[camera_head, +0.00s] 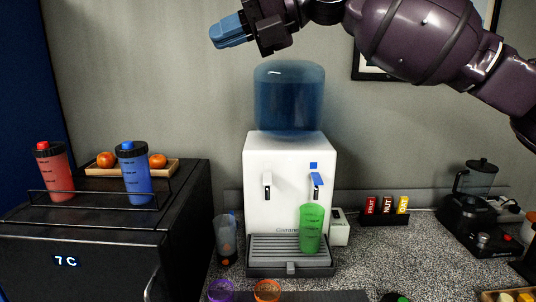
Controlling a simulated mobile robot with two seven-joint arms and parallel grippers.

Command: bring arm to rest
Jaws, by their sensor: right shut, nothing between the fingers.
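My right gripper (230,32) is raised at the top of the head view, on an arm that comes in from the upper right. Its blue fingers are shut with nothing held, pointing left. It is above and left of the water dispenser (262,185) and apart from it. A green cup (311,229) stands upright on the dispenser's drip tray (290,268), under the blue-levered tap (317,181). My left gripper is not in view.
A black fridge (80,262) at left carries a red bottle (54,172), a blue bottle (135,173) and a wooden fruit tray (180,166). A clear shaker (226,240) stands left of the dispenser.

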